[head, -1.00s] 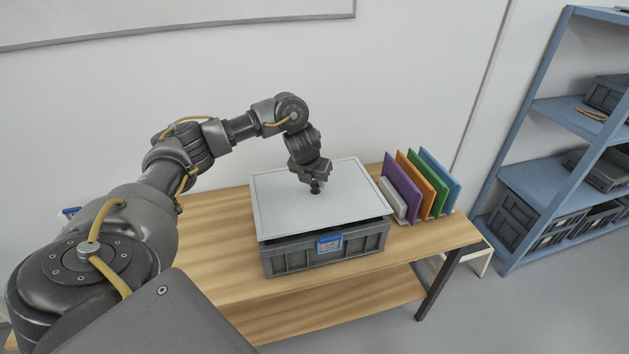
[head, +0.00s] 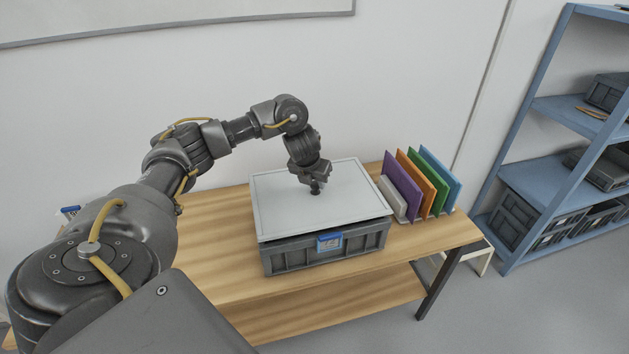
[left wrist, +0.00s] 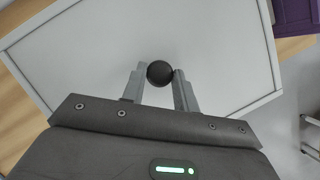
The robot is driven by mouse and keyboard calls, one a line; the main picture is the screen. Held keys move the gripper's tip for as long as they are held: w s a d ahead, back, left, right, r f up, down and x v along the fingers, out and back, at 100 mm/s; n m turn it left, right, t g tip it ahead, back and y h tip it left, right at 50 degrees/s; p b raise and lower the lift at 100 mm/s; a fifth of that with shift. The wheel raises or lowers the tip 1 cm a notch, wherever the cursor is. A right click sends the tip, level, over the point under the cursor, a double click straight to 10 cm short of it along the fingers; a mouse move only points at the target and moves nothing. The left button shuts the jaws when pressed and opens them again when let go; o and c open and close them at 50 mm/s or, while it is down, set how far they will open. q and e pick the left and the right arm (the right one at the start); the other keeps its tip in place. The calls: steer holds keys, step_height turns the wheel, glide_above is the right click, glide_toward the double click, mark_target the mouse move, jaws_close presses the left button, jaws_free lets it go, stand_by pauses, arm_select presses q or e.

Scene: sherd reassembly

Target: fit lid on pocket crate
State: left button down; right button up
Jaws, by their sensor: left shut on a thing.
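The lid (head: 345,207) is a light grey panel with a thin raised rim and a dark round knob in its middle. It lies over the dark grey crate (head: 290,256), which stands on the wooden table and has a blue-edged label on its front. The crate's inside is hidden. My left gripper (head: 316,187) points down and is shut on the lid's knob. In the left wrist view the dark ball-shaped knob (left wrist: 159,73) sits between both fingertips. I cannot tell whether the lid is fully seated; its front edge slightly overhangs the crate. My right gripper is not in view.
A rack with purple, orange, green and blue panels (head: 422,184) stands on the table right of the crate. A blue shelf (head: 560,178) with grey crates is at the far right.

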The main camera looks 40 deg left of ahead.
arm_select(q)
steer(key=shift+f+b, duration=0.35)
steer(key=shift+f, duration=0.2)
stand_by(0.4)
steer(key=shift+f, duration=0.15)
steer(key=shift+f+b, duration=0.5)
steer(key=shift+f, duration=0.1)
steer(key=c, duration=1)
jaws_free()
steer(key=p+v, duration=0.4)
steer(key=v, duration=0.7)
